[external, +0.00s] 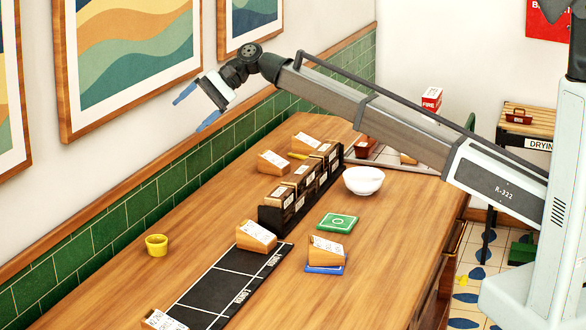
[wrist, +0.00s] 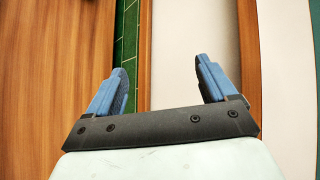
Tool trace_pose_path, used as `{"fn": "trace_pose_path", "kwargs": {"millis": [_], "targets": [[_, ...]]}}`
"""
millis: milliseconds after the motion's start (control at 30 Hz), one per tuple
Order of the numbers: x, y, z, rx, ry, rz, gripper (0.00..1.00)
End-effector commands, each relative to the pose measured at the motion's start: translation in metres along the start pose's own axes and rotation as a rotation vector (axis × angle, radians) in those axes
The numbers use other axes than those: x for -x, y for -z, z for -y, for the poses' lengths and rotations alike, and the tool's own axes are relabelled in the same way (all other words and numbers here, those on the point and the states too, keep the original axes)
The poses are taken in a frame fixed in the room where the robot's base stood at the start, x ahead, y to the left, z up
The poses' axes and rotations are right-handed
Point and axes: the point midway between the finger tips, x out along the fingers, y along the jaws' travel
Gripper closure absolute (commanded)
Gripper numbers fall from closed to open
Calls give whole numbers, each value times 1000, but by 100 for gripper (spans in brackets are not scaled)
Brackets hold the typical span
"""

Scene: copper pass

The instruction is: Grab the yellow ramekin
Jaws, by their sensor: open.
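The small yellow ramekin (external: 156,245) stands upright on the wooden counter at the left, near the green tiled wall, in the external view. My gripper (external: 196,108) is open and empty, held high above the counter near the wall, up and to the right of the ramekin in the picture. In the wrist view, the two blue fingers of my gripper (wrist: 162,80) are spread apart with nothing between them. The ramekin does not show in the wrist view.
A black mat (external: 218,283) lies on the counter (external: 390,250) right of the ramekin. A dark divided box (external: 270,218), a white bowl (external: 363,180) and a green square (external: 338,221) stand farther right. The tiled wall (external: 110,218) runs close behind the ramekin.

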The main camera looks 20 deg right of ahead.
Motion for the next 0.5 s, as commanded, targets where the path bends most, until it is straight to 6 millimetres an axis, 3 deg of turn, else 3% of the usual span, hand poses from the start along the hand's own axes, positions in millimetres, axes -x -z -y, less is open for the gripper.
{"fn": "trace_pose_path", "kwargs": {"millis": [33, 200, 400, 500], "targets": [[-27, -13, -3, -24, -69, -2, 15], [-98, -52, -27, -129, -307, -69, 15], [-164, -102, -51, -248, -553, -229, 15], [-186, -127, -56, -307, -648, -338, 15]]}}
